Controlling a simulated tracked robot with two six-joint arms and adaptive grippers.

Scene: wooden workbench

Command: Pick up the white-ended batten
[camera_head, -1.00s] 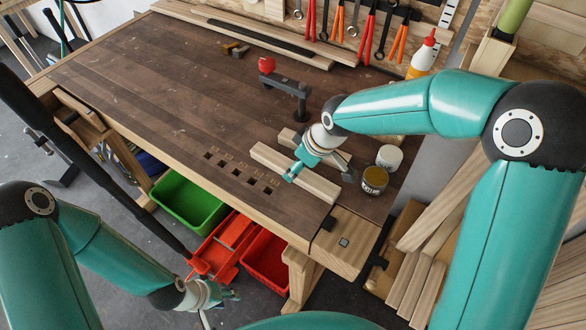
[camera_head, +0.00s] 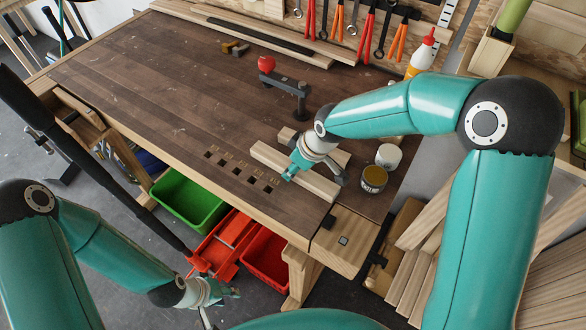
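Two pale wooden battens lie on the bench under my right gripper (camera_head: 315,176). The front batten (camera_head: 265,155) runs from the middle toward the front right, and the rear batten (camera_head: 287,136) lies just behind it. No white end shows clearly on either, so I cannot tell which is the white-ended one. The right gripper has its fingers spread, one on each side, above the front batten. It hides the middle of both battens, and contact cannot be told. My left gripper (camera_head: 224,306) hangs low in front of the bench, fingers apart and empty.
A dark jar (camera_head: 373,180) and a white-lidded jar (camera_head: 388,157) stand just right of the battens. Square holes line the front edge. The left part of the workbench (camera_head: 150,75) is clear.

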